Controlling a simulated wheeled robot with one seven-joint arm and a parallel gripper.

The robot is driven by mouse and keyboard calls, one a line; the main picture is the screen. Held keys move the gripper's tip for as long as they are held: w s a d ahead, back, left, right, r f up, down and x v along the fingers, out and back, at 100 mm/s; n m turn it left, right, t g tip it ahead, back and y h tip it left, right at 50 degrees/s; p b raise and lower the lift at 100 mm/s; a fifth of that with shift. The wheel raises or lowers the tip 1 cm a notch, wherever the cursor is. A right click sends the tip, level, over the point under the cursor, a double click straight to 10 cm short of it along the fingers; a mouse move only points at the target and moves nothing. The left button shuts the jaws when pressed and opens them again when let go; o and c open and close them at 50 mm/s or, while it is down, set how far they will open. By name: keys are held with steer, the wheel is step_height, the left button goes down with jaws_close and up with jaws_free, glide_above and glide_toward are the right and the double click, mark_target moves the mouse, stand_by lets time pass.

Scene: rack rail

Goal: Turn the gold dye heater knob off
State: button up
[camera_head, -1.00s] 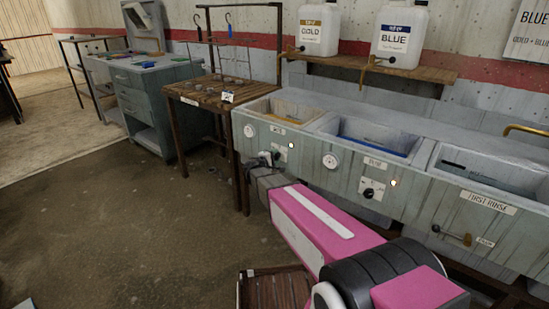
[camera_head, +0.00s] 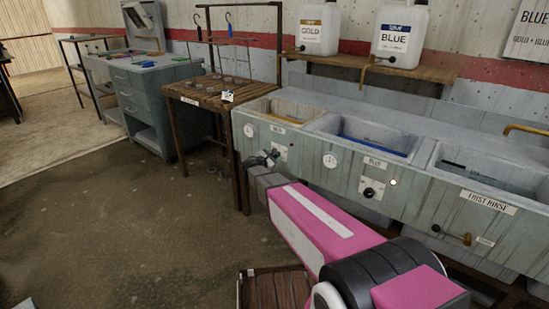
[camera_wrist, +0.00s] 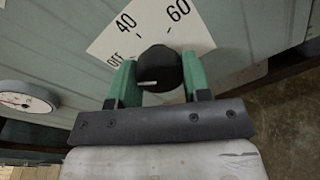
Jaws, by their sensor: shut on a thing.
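The gold dye heater knob (camera_wrist: 158,68) is black and round with a white pointer line, on a white dial plate (camera_wrist: 120,42) marked OFF, 40 and 60. My gripper (camera_wrist: 158,82) has its green fingers on both sides of the knob and is shut on it. The pointer line lies toward the left, on the OFF side. In the head view my gripper (camera_head: 272,157) is at the front of the gold vat (camera_head: 262,128), hiding most of the knob. No lit lamp shows clearly by the gold dial.
A round gauge (camera_wrist: 24,100) is left of the dial in the wrist view. The blue vat's knob (camera_head: 369,193) and its lit lamp (camera_head: 394,183) are to the right. A wooden table (camera_head: 205,95) stands close on the left.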

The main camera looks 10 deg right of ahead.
steer(key=shift+f+n, duration=0.1)
steer(key=shift+n, duration=0.4)
steer(key=shift+s, duration=0.1)
steer(key=o, duration=0.9)
steer(key=shift+a, duration=0.1)
steer(key=v, duration=1)
steer(key=shift+s+a, duration=0.2)
